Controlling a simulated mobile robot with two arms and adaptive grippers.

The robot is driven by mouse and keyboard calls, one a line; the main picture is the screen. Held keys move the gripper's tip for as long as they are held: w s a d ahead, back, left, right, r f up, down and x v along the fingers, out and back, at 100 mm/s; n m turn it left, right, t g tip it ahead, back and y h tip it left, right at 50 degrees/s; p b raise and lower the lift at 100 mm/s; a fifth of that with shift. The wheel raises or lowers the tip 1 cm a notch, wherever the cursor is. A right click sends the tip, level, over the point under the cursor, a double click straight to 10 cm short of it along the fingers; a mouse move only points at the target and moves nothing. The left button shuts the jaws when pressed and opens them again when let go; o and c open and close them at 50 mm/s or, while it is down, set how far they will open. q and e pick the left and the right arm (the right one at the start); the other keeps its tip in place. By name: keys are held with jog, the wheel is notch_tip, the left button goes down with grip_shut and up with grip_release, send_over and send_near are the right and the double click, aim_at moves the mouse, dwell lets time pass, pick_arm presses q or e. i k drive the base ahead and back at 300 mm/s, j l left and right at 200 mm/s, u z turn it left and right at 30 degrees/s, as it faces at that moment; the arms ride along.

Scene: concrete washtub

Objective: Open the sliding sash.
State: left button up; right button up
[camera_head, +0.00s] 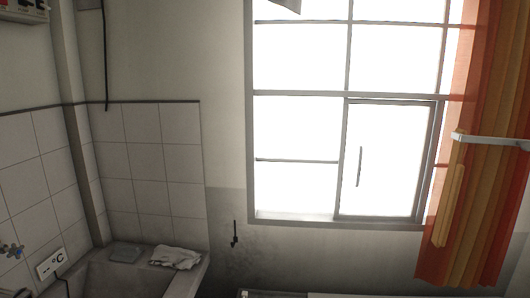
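The sliding sash (389,160) is the framed pane at the lower right of the bright window (250,140). A slim dark vertical handle (359,166) shows near its left side. The sash's left edge stands at the window's middle upright, and its right edge is close to the right jamb, with a narrow strip between. The panes are so bright that I cannot tell glass from a gap. Neither of my grippers can be made out in the head view.
An orange and brown curtain (490,180) hangs at the right, beside the sash, with a pale bar (490,141) across it. A concrete washtub (125,280) with a white cloth (175,258) stands at the lower left. The wall below the window looks mostly clear.

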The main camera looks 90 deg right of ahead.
aim_at(432, 105)
jog(key=z, duration=3.6)
